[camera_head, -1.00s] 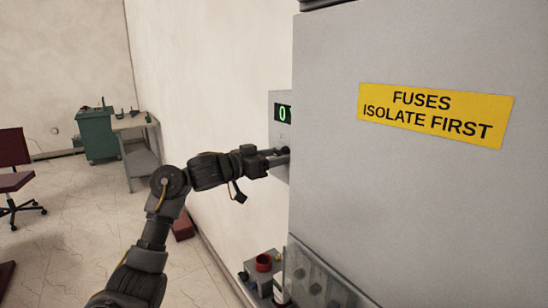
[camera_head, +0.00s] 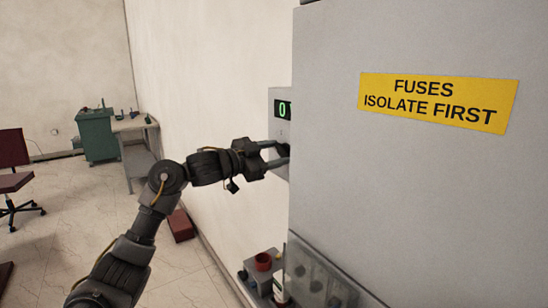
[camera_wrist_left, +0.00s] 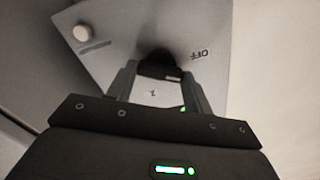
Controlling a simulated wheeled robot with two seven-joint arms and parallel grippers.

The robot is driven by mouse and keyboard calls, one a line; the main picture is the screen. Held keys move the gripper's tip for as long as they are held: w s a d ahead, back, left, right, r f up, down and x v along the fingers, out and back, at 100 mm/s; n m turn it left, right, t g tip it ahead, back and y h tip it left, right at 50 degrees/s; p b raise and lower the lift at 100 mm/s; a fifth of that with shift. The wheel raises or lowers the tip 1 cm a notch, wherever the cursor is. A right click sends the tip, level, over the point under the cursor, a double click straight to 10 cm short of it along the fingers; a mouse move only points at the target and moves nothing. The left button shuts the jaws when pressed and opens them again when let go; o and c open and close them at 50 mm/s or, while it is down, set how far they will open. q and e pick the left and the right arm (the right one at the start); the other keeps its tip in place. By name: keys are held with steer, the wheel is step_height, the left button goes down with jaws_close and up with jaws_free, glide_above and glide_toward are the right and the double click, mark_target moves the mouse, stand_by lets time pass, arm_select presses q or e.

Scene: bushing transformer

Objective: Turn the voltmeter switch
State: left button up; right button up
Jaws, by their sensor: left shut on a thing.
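The voltmeter panel (camera_head: 281,103) is a grey box on the wall with a green "0" display, partly hidden behind the large grey cabinet. In the left wrist view its face (camera_wrist_left: 120,35) appears tilted, with an "OFF" label (camera_wrist_left: 202,54) right of the switch. The dark round voltmeter switch (camera_wrist_left: 156,55) sits between my left fingers. My left gripper (camera_head: 281,151) is at the panel below the display, shut on the switch; it also shows in the left wrist view (camera_wrist_left: 158,76). My right gripper is not in view.
The large grey cabinet (camera_head: 420,190) with a yellow "FUSES ISOLATE FIRST" sign (camera_head: 438,101) fills the right. A green cabinet (camera_head: 97,135), a bench and a red chair (camera_head: 12,170) stand far left.

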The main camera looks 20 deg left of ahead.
arm_select(q)
steer(key=m+b, duration=0.1)
steer(key=m, duration=0.2)
steer(key=shift+f+m, duration=0.1)
steer(key=shift+m, duration=0.3)
steer(key=m+b, duration=0.2)
steer(key=m, duration=0.2)
steer(key=shift+m+b, duration=0.3)
steer(key=shift+b, duration=0.05)
steer(key=m+b, duration=0.9)
steer(key=m, duration=1.2)
steer(key=shift+f+m, duration=0.15)
steer(key=shift+m, duration=0.15)
